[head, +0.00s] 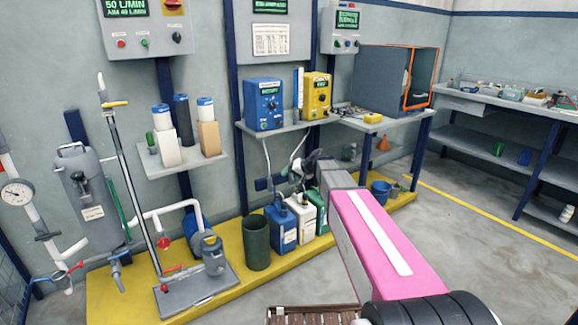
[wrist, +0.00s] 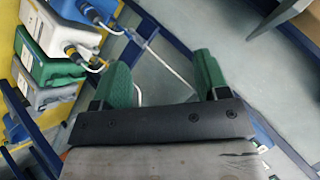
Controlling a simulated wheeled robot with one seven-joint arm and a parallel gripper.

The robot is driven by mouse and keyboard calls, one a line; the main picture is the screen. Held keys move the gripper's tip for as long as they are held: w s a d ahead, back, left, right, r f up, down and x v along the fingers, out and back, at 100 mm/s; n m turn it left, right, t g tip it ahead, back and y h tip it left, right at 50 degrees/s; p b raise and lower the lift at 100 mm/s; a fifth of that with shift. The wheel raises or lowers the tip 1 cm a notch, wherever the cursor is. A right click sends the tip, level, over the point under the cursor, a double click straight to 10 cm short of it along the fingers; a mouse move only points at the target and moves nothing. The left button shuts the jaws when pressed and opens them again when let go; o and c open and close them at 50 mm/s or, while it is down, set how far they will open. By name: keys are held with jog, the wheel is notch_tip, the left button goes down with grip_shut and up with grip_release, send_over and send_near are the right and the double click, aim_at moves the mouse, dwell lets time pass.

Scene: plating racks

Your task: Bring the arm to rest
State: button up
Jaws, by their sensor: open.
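My arm (head: 385,245), a pink link with a white stripe, reaches from the lower right of the head view toward the shelf with the dosing pumps. My gripper shows in the wrist view (wrist: 160,85) as two green fingers on a dark bar. The fingers stand wide apart with nothing between them. Behind the gap a pale tube and a blue frame bar show. In the head view my gripper is small and dark near the jugs, and its fingers are hard to make out.
A blue jug (head: 282,229), a white jug (head: 302,218) and a green bin (head: 257,243) stand on the yellow platform (head: 130,285). A blue pump (head: 264,104) and a yellow pump (head: 317,96) sit on the shelf above. Open floor (head: 470,250) lies to the right.

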jog(key=s+d+f+g+h, duration=0.2)
jog(key=s+d+f, duration=0.2)
jog(key=s, duration=0.6)
jog(key=s+d+f+g+h, duration=0.1)
jog(key=s+d+f+h, duration=0.2)
jog(key=s, duration=0.7)
jog(key=s+d+f+g+h, duration=0.2)
jog(key=s+d+f, duration=0.4)
jog(key=s, duration=0.5)
jog(key=shift+d+f+g+h, duration=0.15)
jog(key=shift+d+g+h, duration=0.15)
jog(key=shift+d+h, duration=0.4)
